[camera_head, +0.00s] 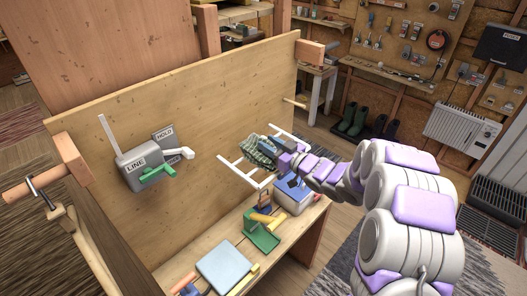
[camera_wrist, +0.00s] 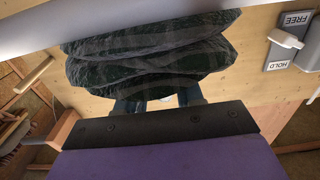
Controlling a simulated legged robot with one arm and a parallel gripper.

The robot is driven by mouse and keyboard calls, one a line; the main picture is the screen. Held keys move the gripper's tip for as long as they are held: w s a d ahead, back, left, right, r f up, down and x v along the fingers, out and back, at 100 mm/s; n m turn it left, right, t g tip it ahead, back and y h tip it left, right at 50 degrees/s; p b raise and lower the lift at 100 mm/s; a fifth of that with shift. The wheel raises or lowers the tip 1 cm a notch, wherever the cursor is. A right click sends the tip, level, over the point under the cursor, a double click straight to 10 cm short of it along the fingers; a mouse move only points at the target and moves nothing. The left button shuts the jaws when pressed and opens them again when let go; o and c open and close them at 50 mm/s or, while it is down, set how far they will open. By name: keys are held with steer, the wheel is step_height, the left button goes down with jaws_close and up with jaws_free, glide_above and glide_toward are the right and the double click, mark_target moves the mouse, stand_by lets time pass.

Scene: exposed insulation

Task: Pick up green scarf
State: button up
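The green scarf (camera_head: 260,152) is a dark green, folded, patterned cloth on a white rail rack (camera_head: 236,172) at the wooden panel. In the wrist view the scarf (camera_wrist: 150,50) fills the upper middle, bunched in thick folds below a pale bar (camera_wrist: 120,18). My gripper (camera_head: 281,148) is close to the scarf, on its right side in the head view. In the wrist view two blue-grey fingers of my gripper (camera_wrist: 160,100) show apart, just below the scarf's lower fold. Their tips are partly hidden, and I cannot tell whether they touch the cloth.
A workbench (camera_head: 205,245) below holds a blue-lidded box (camera_head: 294,194), a green tool (camera_head: 261,235) and a pale blue board (camera_head: 224,266). A grey LINE box (camera_head: 143,165) with a green handle is on the panel at left. Boots (camera_head: 353,121) stand behind.

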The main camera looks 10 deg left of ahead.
jaws_close()
stand_by(0.3)
steer(key=shift+r, duration=0.45)
step_height(320, 180, up, 3)
steer(key=s+d+r+b, duration=0.1)
steer(key=s+d+b, duration=0.1)
steer(key=s, duration=1.3)
steer(key=shift+s+d+b, duration=0.2)
steer(key=shift+s+b, duration=0.2)
steer(key=shift+b, duration=0.5)
